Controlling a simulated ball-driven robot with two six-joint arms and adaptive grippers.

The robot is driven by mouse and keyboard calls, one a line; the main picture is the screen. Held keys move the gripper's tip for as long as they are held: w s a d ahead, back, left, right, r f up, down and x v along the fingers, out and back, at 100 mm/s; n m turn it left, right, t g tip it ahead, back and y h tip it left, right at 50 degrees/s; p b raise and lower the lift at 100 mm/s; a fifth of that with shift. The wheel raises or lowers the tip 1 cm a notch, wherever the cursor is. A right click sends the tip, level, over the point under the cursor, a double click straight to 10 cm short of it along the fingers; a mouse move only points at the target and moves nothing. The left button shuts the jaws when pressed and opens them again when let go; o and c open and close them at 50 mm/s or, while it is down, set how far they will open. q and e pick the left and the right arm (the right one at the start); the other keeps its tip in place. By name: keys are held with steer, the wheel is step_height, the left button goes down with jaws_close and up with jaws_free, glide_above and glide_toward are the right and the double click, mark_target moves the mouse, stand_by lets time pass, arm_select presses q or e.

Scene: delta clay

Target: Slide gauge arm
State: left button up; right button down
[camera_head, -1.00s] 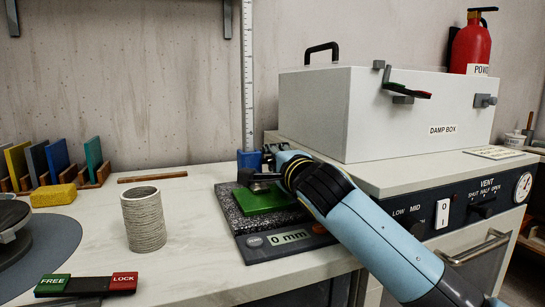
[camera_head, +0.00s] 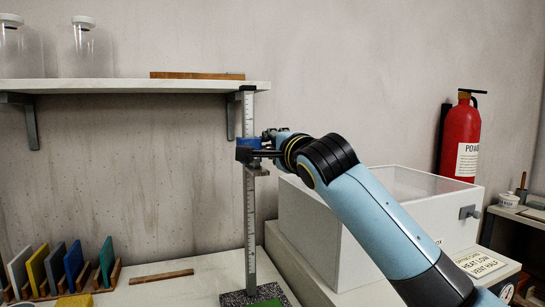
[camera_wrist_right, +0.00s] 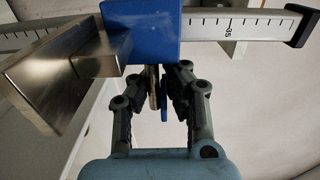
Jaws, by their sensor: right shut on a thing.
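The height gauge's upright scale (camera_head: 251,215) rises from a speckled granite base (camera_head: 238,298). Its blue slider (camera_head: 247,143) sits high on the scale, near the top. My right gripper (camera_head: 262,152) is at the slider's right side. In the right wrist view, the blue slider (camera_wrist_right: 155,35) and the metal arm (camera_wrist_right: 60,75) show close up, and the gripper (camera_wrist_right: 164,80) is shut on a small metal and blue grip under the slider. A green slab (camera_head: 265,303) lies on the base. My left gripper is not in view.
A wall shelf (camera_head: 130,86) with jars stands left of the scale's top, level with it. A white damp box (camera_head: 330,230) stands to the right under my arm. A rack of coloured slabs (camera_head: 60,275) is at the lower left.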

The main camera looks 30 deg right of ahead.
arm_select(q)
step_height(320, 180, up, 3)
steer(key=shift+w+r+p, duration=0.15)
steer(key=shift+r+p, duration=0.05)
steer(key=shift+p, duration=1)
arm_select(e)
step_height(320, 180, up, 5)
steer(key=shift+w+f, duration=0.1)
steer(key=c, duration=1.5)
jaws_free()
steer(key=shift+s, duration=0.4)
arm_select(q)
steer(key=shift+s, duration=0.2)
arm_select(e)
steer(key=shift+w, duration=0.1)
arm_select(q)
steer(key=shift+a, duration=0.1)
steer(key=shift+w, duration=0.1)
arm_select(e)
steer(key=v, duration=1.2)
steer(key=shift+a, duration=0.1)
